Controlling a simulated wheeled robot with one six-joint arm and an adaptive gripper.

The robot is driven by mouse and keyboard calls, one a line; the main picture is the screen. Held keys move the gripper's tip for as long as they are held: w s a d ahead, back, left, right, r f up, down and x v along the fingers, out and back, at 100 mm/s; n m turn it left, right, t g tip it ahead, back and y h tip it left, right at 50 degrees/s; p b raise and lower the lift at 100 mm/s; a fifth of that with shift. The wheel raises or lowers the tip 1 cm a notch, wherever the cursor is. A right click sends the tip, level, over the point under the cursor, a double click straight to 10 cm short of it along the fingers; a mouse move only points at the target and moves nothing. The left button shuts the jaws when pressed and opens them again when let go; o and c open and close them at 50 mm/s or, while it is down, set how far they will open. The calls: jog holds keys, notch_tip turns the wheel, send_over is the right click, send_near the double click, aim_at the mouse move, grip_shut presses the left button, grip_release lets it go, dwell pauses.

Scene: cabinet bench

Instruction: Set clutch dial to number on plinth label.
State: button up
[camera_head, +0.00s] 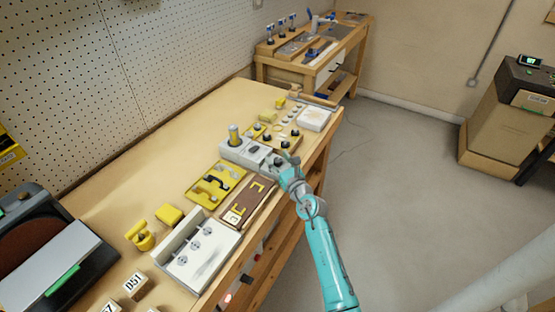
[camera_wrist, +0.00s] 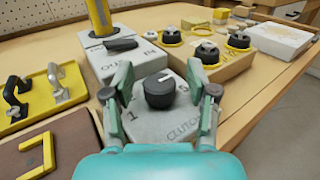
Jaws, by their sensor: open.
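The clutch dial (camera_wrist: 159,92) is a round black knob with a short white mark near its top edge. It stands on a grey plinth (camera_wrist: 150,128) with printed digits, a "1" among them, and the lettering "CLUTCH" on the right, partly cut off by my finger. I cannot read a target number. My gripper (camera_wrist: 159,78) is open, with one green finger on each side of the dial and gaps showing between. In the head view my gripper (camera_head: 283,163) is over the grey plinth's right end; the dial is hard to make out there.
Behind the dial, a grey block (camera_wrist: 105,60) marked "OUT" and "IN" carries a black lever and a yellow post. A wooden box (camera_wrist: 215,65) with black knobs is to the right.

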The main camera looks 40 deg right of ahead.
jog(key=shift+w, duration=0.2)
grip_shut()
